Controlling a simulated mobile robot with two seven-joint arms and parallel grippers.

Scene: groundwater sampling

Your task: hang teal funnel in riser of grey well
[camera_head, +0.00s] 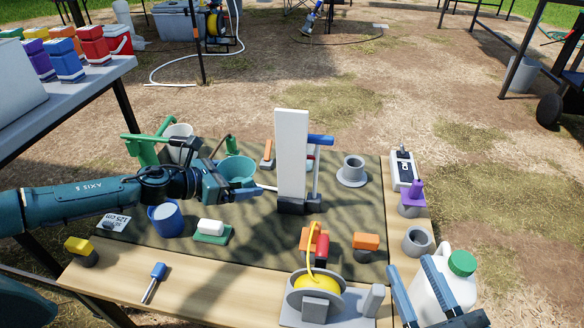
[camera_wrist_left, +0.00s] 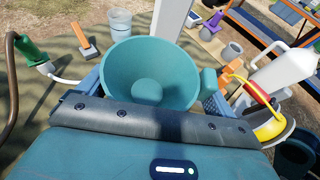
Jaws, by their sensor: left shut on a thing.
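The teal funnel (camera_head: 238,168) is a round, wide bowl held in my left gripper (camera_head: 248,193), over the left part of the dark mat. In the left wrist view the funnel (camera_wrist_left: 150,75) sits between the two fingers, its open mouth facing the camera; its lower part is hidden. The grey well (camera_head: 353,168), a short upright riser on a wide round flange, stands at the mat's back right, apart from the funnel and beyond the white upright board. My right gripper (camera_head: 409,264) is open at the lower right, beside the white jug.
The tall white board (camera_head: 292,155) stands between funnel and well. A green-capped white jug (camera_head: 447,293), a yellow reel (camera_head: 318,285), a grey cup (camera_head: 417,240) and a purple-topped holder (camera_head: 412,198) line the front and right. A blue cup (camera_head: 166,218) stands below my left arm.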

